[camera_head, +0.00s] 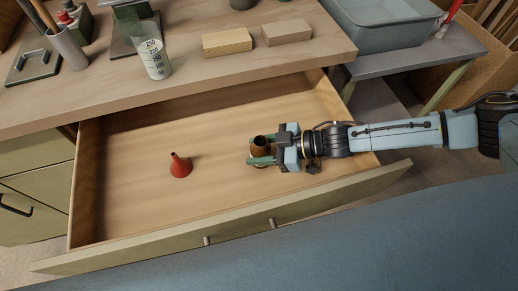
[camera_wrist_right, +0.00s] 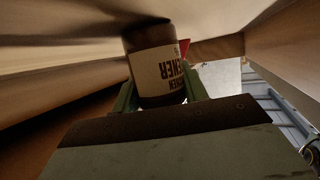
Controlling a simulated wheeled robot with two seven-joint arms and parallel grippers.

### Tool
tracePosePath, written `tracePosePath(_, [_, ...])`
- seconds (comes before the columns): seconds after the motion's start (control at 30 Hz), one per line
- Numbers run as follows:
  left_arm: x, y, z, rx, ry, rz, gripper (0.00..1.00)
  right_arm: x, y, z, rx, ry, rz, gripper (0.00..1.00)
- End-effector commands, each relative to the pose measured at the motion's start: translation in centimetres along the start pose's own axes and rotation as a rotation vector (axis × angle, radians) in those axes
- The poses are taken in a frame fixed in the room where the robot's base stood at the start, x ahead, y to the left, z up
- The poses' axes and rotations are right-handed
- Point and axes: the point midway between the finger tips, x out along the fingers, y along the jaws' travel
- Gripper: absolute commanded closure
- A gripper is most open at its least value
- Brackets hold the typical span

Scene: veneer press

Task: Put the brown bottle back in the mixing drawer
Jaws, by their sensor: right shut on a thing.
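The brown bottle (camera_head: 260,143) is between the fingers of my right gripper (camera_head: 262,153), inside the open drawer (camera_head: 130,200), towards its right side. In the right wrist view the bottle (camera_wrist_right: 158,65) shows a pale label with dark letters, and both green fingers of the gripper (camera_wrist_right: 158,95) press on its sides. My right gripper is shut on it. I cannot tell whether the bottle touches the drawer floor. My left gripper is not in view.
A red funnel (camera_head: 180,166) stands in the drawer left of the bottle. The drawer floor between them is clear. On the worktop above are a measuring beaker (camera_head: 154,60) and two blocks (camera_head: 227,41). A grey tub (camera_head: 385,25) stands at the upper right.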

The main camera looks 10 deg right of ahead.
Motion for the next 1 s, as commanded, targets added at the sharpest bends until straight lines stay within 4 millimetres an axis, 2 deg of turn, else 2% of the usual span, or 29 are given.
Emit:
tracePosePath(0.1, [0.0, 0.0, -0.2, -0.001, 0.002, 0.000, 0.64, 0.1, 0.0, 0.3, 0.001, 0.000, 0.000, 0.80])
tracePosePath(0.13, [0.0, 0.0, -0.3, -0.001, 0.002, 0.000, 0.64, 0.1, 0.0, 0.3, 0.001, 0.000, 0.000, 0.54])
tracePosePath(0.3, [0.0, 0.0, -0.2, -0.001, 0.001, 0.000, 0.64, 0.1, 0.0, 0.3, 0.000, 0.000, 0.000, 0.35])
tracePosePath(0.67, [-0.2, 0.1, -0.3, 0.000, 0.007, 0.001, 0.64, -0.4, 0.1, 0.0, 0.000, -0.001, 0.001, 0.35])
tracePosePath(0.77, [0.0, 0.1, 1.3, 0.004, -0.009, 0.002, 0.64, -1.8, 0.1, -0.1, 0.000, -0.002, 0.002, 0.35])
tracePosePath(1.0, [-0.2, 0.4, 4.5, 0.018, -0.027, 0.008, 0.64, -7.0, 0.1, -0.1, 0.000, -0.003, 0.004, 0.35])
